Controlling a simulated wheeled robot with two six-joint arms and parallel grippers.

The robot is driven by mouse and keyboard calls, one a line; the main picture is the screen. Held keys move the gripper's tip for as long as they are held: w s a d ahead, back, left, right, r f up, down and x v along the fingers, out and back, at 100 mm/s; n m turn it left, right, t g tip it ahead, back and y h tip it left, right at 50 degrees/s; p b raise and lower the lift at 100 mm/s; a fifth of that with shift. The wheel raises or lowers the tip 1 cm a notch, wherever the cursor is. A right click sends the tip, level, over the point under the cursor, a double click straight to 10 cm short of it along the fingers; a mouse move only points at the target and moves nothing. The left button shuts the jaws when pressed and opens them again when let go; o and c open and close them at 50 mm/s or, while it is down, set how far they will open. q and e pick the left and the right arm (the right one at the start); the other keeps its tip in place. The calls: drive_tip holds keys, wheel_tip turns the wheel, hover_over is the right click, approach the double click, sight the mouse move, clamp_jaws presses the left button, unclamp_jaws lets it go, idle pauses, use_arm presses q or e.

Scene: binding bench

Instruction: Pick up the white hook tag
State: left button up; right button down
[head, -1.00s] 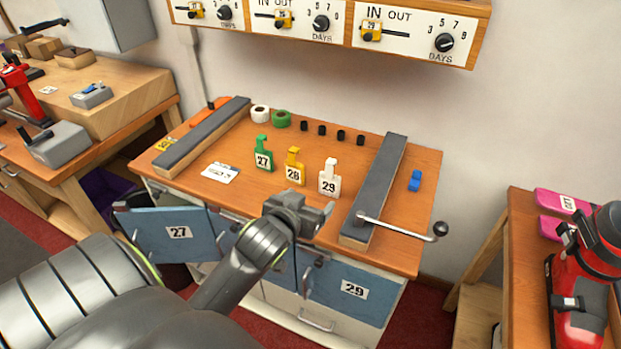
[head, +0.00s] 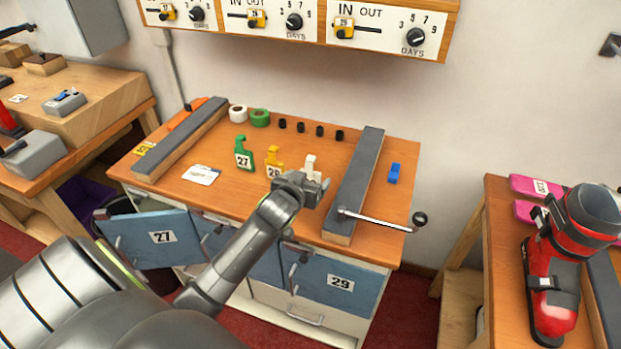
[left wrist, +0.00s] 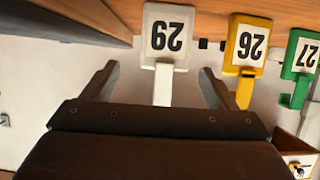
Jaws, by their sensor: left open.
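The white hook tag (head: 310,164), numbered 29, stands upright on the wooden bench top, at the right end of a row of three tags. In the head view my left gripper (head: 318,186) is in front of it and hides its lower part. In the left wrist view the white tag (left wrist: 168,52) appears upside down. Its narrow hook part runs between the two spread fingers of my left gripper (left wrist: 160,68), with a gap on each side. The gripper is open and empty. My right gripper is not in view.
A yellow tag (head: 273,157) stands close to the left of the white one, then a green tag (head: 243,155). A grey-topped rail (head: 357,185) with a metal lever (head: 385,219) lies to the right. Several black pegs and tape rolls stand behind.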

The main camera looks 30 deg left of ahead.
sight(310, 176)
use_arm(q)
drive_tip(key=shift+a+p+x, duration=0.1)
drive_tip(key=shift+p+x, duration=0.15)
drive_tip(key=shift+x, duration=1.05)
drive_tip(key=shift+a+p+x, duration=0.15)
drive_tip(key=shift+p+x, duration=0.1)
drive_tip(key=shift+x, duration=1)
drive_tip(key=shift+s+f, duration=0.15)
drive_tip(key=shift+f, duration=0.05)
drive_tip(key=c, duration=1.1)
